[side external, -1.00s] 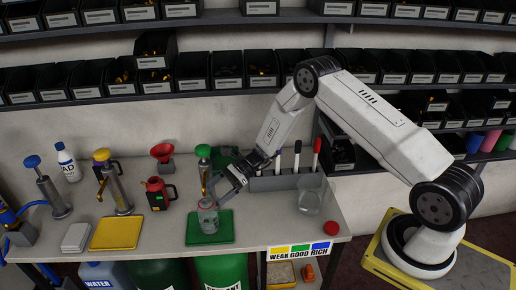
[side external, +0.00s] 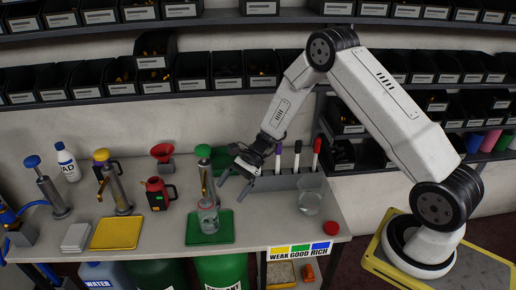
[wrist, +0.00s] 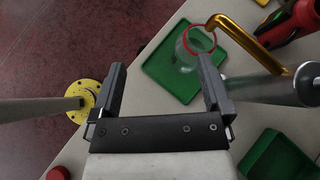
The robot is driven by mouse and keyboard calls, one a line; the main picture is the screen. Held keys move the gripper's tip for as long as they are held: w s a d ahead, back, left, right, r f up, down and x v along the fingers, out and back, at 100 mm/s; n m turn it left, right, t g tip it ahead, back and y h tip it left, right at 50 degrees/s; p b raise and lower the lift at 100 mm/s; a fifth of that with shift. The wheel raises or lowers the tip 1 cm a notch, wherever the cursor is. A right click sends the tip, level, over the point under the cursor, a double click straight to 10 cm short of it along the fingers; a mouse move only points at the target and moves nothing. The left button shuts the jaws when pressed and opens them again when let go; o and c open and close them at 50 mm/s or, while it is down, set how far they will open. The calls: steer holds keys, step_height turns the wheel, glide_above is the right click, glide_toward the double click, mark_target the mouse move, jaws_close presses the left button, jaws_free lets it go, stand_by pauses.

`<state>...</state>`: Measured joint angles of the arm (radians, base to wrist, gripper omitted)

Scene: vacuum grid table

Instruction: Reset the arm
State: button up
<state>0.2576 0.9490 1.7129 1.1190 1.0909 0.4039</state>
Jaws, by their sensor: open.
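My gripper (side external: 234,186) is open and empty above the table (side external: 283,228), to the upper right of a clear glass jar (side external: 208,220). The jar stands on a green tray (side external: 228,228). In the wrist view my gripper (wrist: 163,85) has its jaws spread wide, with nothing between them. There the jar (wrist: 192,50) shows with a red rim on the green tray (wrist: 168,80), past the right finger and apart from it. My arm reaches in from the right, with its elbow raised.
A green-topped pump (side external: 205,172) stands just left of my gripper. A grey holder with markers (side external: 287,182) and a clear beaker (side external: 308,203) stand to the right, near a red lid (side external: 330,228). A yellow tray (side external: 116,233) lies left. Shelves of black bins line the wall.

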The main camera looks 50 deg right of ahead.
steer(key=s+d+r+n+h, duration=0.1)
steer(key=s+r+n+h, duration=0.4)
steer(key=s+n, duration=0.3)
steer(key=s+d+r+n+t+h, duration=0.1)
steer(key=s+r+n+h, duration=0.4)
steer(key=s+n, duration=0.4)
steer(key=shift+s+d+r+n+t+h, duration=0.3)
steer(key=shift+r+h, duration=0.1)
